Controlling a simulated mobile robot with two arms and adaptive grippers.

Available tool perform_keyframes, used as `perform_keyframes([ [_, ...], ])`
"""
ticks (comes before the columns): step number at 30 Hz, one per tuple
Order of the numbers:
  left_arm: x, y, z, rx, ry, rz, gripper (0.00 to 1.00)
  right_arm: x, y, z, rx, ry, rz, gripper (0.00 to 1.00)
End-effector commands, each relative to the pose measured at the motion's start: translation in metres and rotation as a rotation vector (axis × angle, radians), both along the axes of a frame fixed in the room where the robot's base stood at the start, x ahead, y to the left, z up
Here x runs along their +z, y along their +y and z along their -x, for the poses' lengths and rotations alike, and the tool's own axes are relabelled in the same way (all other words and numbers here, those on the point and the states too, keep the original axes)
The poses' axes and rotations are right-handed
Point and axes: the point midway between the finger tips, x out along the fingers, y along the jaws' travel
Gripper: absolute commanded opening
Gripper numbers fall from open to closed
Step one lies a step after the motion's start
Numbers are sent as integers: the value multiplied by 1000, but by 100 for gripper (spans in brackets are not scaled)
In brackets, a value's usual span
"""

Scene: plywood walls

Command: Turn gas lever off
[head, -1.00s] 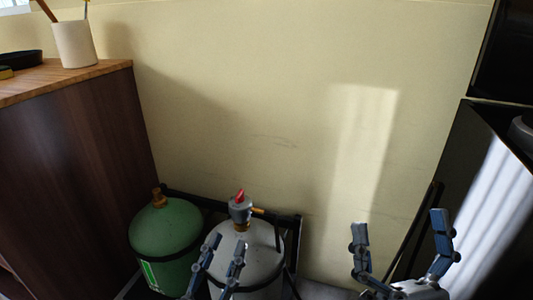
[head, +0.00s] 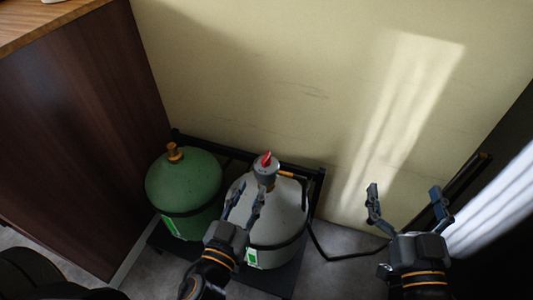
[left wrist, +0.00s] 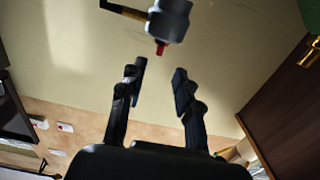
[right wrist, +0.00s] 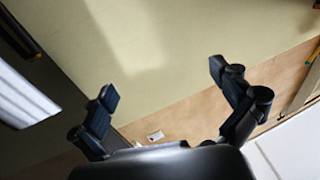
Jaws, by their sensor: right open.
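The gas lever (head: 266,160) is a small red handle on top of a grey regulator (head: 266,174), which sits on a white-grey gas cylinder (head: 281,212). In the left wrist view the red lever (left wrist: 161,48) points down from the regulator (left wrist: 169,20), just beyond my fingertips. My left gripper (head: 248,193) is open and empty, in front of the white cylinder and close below the regulator; it also shows in the left wrist view (left wrist: 160,76). My right gripper (head: 405,193) is open and empty, well to the right of the cylinders, and its fingers show in the right wrist view (right wrist: 163,82).
A green cylinder (head: 185,185) with a brass valve stands left of the white one, both in a black rack (head: 225,155). A dark wood cabinet (head: 75,130) is at left. A black hose (head: 335,255) lies at right. Free floor shows at right.

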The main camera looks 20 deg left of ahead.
Motion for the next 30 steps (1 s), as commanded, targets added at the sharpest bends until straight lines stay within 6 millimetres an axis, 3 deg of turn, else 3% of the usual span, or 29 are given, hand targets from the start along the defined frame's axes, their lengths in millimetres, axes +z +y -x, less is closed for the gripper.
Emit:
perform_keyframes([
  [14,3,-2,-39,-2,-2,-1,33,-80,-17,19,-29,455,114,100],
  [30,2,-4,-95,-2,-2,-1,33,-150,-45,87,-61,946,226,100],
])
